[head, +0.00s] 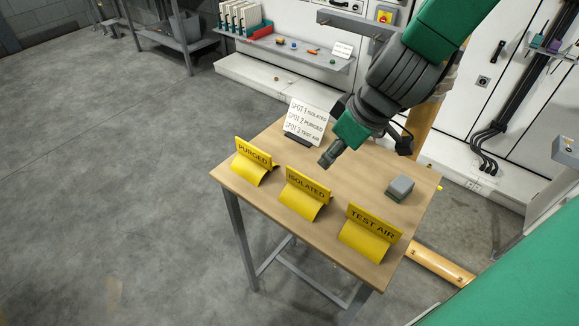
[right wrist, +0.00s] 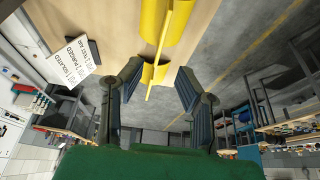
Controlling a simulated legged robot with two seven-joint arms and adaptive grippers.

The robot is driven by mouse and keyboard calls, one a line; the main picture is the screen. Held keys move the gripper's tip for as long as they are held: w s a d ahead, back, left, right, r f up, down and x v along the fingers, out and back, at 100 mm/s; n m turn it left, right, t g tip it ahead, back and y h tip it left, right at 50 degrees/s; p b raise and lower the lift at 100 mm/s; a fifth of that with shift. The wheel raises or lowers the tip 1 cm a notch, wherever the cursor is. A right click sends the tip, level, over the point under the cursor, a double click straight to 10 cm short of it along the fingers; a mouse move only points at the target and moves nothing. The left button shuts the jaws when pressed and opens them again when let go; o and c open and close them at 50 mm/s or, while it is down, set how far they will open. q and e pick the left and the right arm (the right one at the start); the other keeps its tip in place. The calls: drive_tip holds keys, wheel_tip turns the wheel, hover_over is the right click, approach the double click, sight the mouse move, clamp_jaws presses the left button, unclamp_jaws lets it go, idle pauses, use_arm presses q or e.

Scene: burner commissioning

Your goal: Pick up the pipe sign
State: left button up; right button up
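Three yellow folded pipe signs stand in a row on a wooden table: PURGED (head: 251,163), ISOLATED (head: 304,195) and TEST AIR (head: 368,236). My right gripper (head: 328,158) is above the table, behind the ISOLATED sign and right of the white card, apart from the signs. In the right wrist view its two fingers (right wrist: 160,72) are spread, with nothing held between them. A yellow sign (right wrist: 153,73), seemingly PURGED, shows beyond the gap between the fingers; another yellow sign (right wrist: 172,25) is at the top. My left gripper is not in view.
A white card (head: 306,121) listing the spots stands at the table's back, near my right gripper. A small grey block (head: 399,188) sits at the right of the table (head: 350,185). A shelf (head: 300,57) with small parts is behind. Open floor lies left.

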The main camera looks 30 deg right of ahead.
drive_tip(key=b, duration=0.2)
hover_over(306, 191)
drive_tip(key=d, duration=0.1)
drive_tip(key=f, duration=0.5)
drive_tip(key=s+f, duration=0.1)
drive_tip(key=f, duration=0.2)
drive_tip(key=shift+d, duration=0.15)
drive_tip(key=x, duration=0.2)
drive_tip(key=b+x, duration=0.1)
drive_tip(key=x, duration=0.1)
drive_tip(key=shift+s, duration=0.25)
drive_tip(key=shift+w+f, duration=0.3)
drive_tip(key=shift+f, duration=0.1)
drive_tip(key=shift+s, duration=0.1)
drive_tip(key=shift+r, duration=0.1)
drive_tip(key=shift+f, duration=0.3)
clamp_jaws()
